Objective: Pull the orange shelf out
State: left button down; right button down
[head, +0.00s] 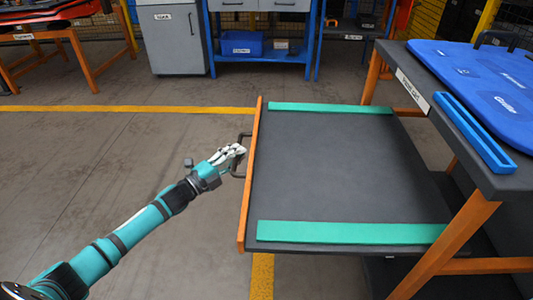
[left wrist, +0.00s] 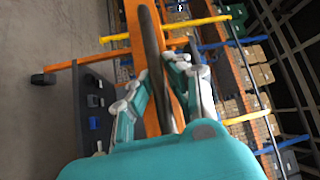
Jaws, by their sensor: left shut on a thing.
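The orange shelf has an orange front edge (head: 250,180) and a dark grey board (head: 340,170) with two green strips along its sides. It stands out to the left from under the grey-topped table. A dark bar handle (head: 238,155) is on its front edge. My left gripper (head: 238,152) is shut on this handle. In the left wrist view the dark handle (left wrist: 152,50) runs between the two fingers of my left gripper (left wrist: 165,75), with the orange front (left wrist: 142,80) behind it. My right gripper is not in view.
The table (head: 470,150) at the right carries a blue panel (head: 490,80) and a blue bar (head: 472,130). A blue workbench (head: 262,57) and a grey cabinet (head: 172,35) stand at the back. An orange-legged table (head: 88,60) is at the back left. The floor left of the shelf is clear.

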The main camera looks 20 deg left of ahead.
pick_arm(q)
jog(key=s+a, duration=0.2)
jog(key=a, duration=0.4)
jog(key=shift+f, duration=0.3)
jog(key=shift+d, duration=0.1)
jog(key=c, duration=1.4)
grip_release()
jog(key=shift+o, duration=0.6)
jog(key=shift+r, duration=0.1)
jog(key=v, duration=1.2)
